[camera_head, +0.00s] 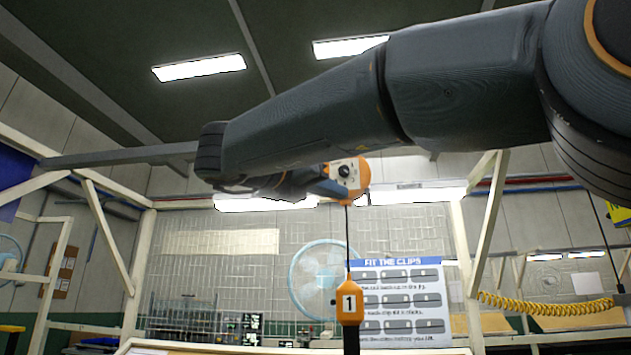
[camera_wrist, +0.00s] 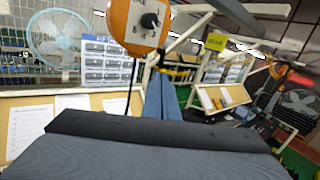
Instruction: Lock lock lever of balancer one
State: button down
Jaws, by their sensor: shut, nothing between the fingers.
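Balancer one is an orange housing (camera_head: 349,178) hanging overhead in the head view, left of the poster's top. A cable runs down from it to an orange block marked 1 (camera_head: 350,303). A small black lever or knob (camera_head: 346,171) sits on its pale face; it also shows in the wrist view (camera_wrist: 150,21). Its exact setting is too small to tell. My gripper (camera_head: 335,188) is close to the housing's lower left in the head view. In the wrist view its blue-grey fingers (camera_wrist: 158,78) are together and empty, just below the housing. I cannot tell whether they touch it.
A cream frame (camera_head: 133,250) stands around the station. Behind are a clip poster (camera_head: 400,305), a blue fan (camera_head: 318,275) and a mesh screen. A yellow coiled hose (camera_head: 545,307) hangs at right. In the wrist view, a board with white sheets (camera_wrist: 28,128) lies beyond my gripper.

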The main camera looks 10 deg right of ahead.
aim_at(368, 198)
jog(key=p+x, duration=0.3)
jog(key=x, duration=0.5)
jog(key=shift+w+d, duration=0.15)
jog(key=shift+w, duration=0.05)
